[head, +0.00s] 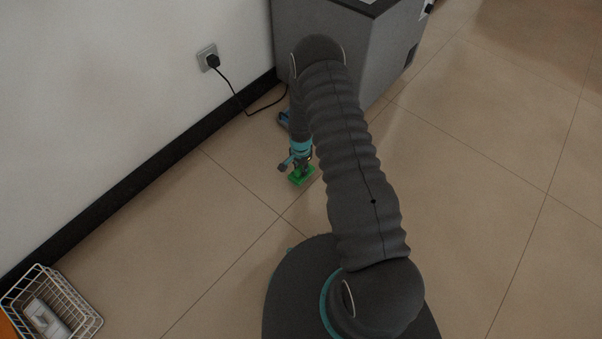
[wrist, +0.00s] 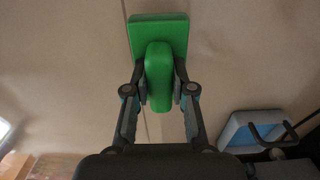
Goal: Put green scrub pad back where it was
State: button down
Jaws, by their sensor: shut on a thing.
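The green scrub pad (head: 302,176) is at my gripper (head: 300,163) in the head view, low over or on the tiled floor; I cannot tell whether it touches. In the wrist view the green scrub pad (wrist: 158,28) shows a flat block with a raised, rounded green part. My gripper (wrist: 159,88) is shut on that raised part, one finger at each side.
A grey cabinet (head: 330,45) stands behind my arm. A blue item (head: 283,119) lies by its base and shows in the wrist view (wrist: 250,128). A wall socket (head: 208,57) has a black cord. A white wire basket (head: 50,305) stands at lower left. Floor on the right is clear.

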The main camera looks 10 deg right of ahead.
jog(key=shift+f, duration=1.65)
jog(key=shift+f, duration=0.15)
jog(key=c, duration=1)
grip_release()
